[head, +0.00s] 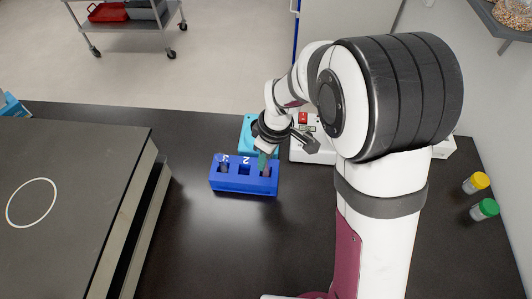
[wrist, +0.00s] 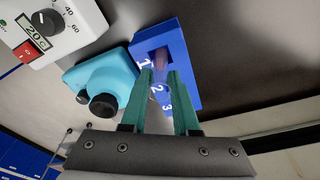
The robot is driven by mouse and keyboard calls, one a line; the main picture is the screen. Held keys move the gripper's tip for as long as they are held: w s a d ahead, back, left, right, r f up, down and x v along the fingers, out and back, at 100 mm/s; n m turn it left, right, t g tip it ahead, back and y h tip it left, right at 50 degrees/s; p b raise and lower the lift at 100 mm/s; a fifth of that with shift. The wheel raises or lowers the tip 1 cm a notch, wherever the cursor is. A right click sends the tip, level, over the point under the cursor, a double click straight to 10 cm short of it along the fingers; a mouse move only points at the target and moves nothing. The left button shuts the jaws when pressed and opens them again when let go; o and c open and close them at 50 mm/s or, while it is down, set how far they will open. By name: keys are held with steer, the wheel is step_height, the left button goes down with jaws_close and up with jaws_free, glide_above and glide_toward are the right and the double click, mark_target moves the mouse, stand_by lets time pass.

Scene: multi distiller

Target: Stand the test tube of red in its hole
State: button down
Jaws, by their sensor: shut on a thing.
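The blue rack (head: 231,186) stands on the dark bench, with numbers by its holes; it also shows in the wrist view (wrist: 189,70). My gripper (head: 264,161) is over the rack's right end, pointing down. In the wrist view its two green fingers (wrist: 161,74) are shut on the test tube of red (wrist: 160,56), a translucent reddish tube. The tube is at the hole marked 1, and its lower part looks to be within the rack. The fingers and the rack hide how deep it sits. A dark bluish tube (head: 224,166) seems to be at hole 3.
A teal device (head: 246,124) with a black knob stands just behind the rack. A white device (wrist: 48,28) with a dial and red switch is beside it. The bench before the rack is clear.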

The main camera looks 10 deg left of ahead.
steer(key=shift+f, duration=1.35)
steer(key=c, duration=0.6)
jaws_free()
steer(key=shift+r, duration=0.1)
step_height(320, 180, up, 7)
steer(key=shift+f, duration=0.1)
